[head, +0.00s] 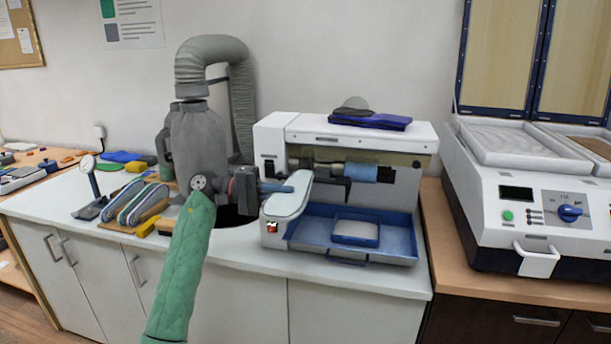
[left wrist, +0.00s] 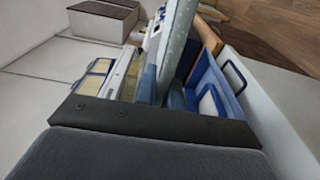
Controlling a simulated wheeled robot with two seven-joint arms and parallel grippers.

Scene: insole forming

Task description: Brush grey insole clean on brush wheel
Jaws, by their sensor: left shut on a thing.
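My left gripper (head: 258,187), on the green-sleeved arm, is at the left end of the white brushing machine (head: 355,135). It is shut on the grey insole (head: 278,188), which shows as a narrow pale blue-grey piece pointing right in front of the machine's rounded side. The insole also shows in the left wrist view (left wrist: 180,45) as a long speckled grey strip standing out from the gripper. Inside the machine's opening, a shaft carries a blue roller (head: 361,171) and a darker wheel (head: 326,167). The insole looks apart from both. My right gripper is out of view.
A blue tray (head: 400,245) juts from below the opening. A grey extraction unit with hose (head: 198,135) stands behind my left gripper. Several coloured insoles sit in a rack (head: 135,203) at left, beside a dial gauge (head: 89,165). A white forming press (head: 530,205) stands at right.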

